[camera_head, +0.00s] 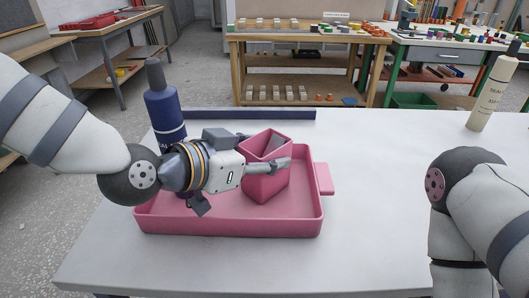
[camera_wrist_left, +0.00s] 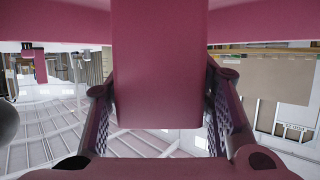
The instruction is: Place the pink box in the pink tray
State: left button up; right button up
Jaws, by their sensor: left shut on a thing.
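The pink box (camera_head: 262,182), an open-topped square container, is in my left gripper (camera_head: 272,168), slightly tilted, over the right part of the pink tray (camera_head: 232,226). In the left wrist view, the box (camera_wrist_left: 160,70) fills the middle, between the two fingers (camera_wrist_left: 160,115). The box's lower part is within the tray's outline; I cannot tell if it touches the tray floor. The tray lies on the white table, with a handle at its right end. My left arm hides part of its left side. My right arm is at the right, its gripper out of view.
A dark blue bottle (camera_head: 165,108) stands behind my left wrist, its base hidden. A cream bottle (camera_head: 492,92) stands at the table's far right. A dark blue strip (camera_head: 270,115) lies along the back edge. The white table (camera_head: 375,180) is clear right of the tray.

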pick_arm(q)
jog(key=shift+w+f, duration=0.1)
jog(key=shift+f, duration=0.1)
jog(key=shift+s+f, duration=0.2)
jog(key=shift+f, duration=0.35)
jog(key=o, duration=1.2)
jog(key=shift+f, duration=0.1)
jog(key=shift+o, duration=1)
jog(key=shift+s+f, duration=0.15)
jog(key=shift+f, duration=0.05)
pick_arm(e)
jog(key=shift+s+f, duration=0.15)
jog(key=shift+s, duration=0.05)
pick_arm(q)
jog(key=shift+r, duration=0.15)
jog(key=r+p+v, duration=0.1)
jog(key=p+v, duration=0.1)
jog(key=v, duration=1)
jog(key=shift+w+r, duration=0.3)
jog(key=shift+r, duration=0.15)
pick_arm(e)
jog(key=shift+t, duration=0.6)
jog(key=w+r, duration=0.3)
jog(key=shift+w, duration=0.2)
